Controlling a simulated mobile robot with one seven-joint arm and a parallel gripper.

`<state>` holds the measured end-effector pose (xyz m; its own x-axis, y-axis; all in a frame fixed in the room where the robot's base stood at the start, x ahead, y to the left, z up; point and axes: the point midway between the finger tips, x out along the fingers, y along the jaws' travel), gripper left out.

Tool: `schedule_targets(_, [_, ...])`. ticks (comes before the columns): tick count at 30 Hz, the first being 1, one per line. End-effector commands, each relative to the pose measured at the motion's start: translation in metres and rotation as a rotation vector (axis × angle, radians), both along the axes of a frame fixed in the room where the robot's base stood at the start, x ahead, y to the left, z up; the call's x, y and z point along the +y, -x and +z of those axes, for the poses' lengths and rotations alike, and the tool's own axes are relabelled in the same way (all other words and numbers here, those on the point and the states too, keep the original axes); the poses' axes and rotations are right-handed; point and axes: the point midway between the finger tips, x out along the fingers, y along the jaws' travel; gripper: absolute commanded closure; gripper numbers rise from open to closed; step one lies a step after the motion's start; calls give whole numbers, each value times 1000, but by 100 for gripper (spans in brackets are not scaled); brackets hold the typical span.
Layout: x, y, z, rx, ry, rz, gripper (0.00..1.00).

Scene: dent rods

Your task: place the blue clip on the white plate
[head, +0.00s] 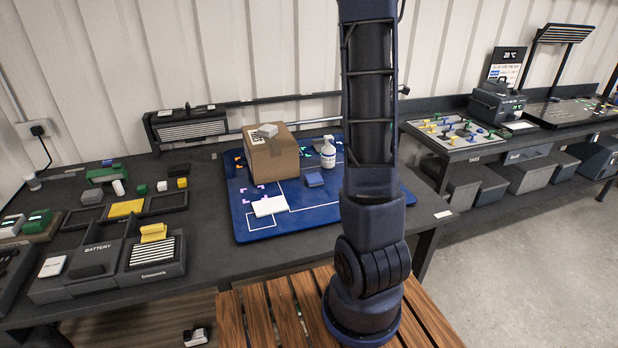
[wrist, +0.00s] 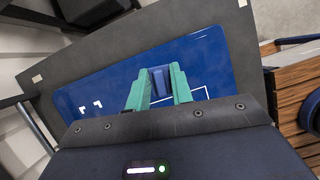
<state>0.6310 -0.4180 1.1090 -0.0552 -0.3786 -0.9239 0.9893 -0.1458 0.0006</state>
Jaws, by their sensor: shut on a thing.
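In the wrist view my gripper (wrist: 160,78) has green fingers closed on a small dark blue piece, the blue clip (wrist: 161,82). The blue mat (wrist: 110,85) lies beneath it; I cannot tell the height. The head view does not show my gripper, and my own arm covers part of the mat's right side. The white plate (head: 270,206) lies flat on the left front part of the blue mat (head: 262,228) in the head view. Its top looks bare. The plate cannot be made out in the wrist view.
A cardboard box (head: 272,158) stands behind the plate, with a small pale item on top. Trays and a battery station (head: 95,262) fill the left bench. Mat around the plate's right is clear.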

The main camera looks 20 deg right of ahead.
Motion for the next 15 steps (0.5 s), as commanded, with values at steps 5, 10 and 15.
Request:
schedule_targets(5, [31, -11, -1, 2, 0, 13, 99])
schedule_targets(10, [95, -29, -2, 2, -1, 33, 99])
schedule_targets(15, [167, -39, -2, 2, -1, 51, 99])
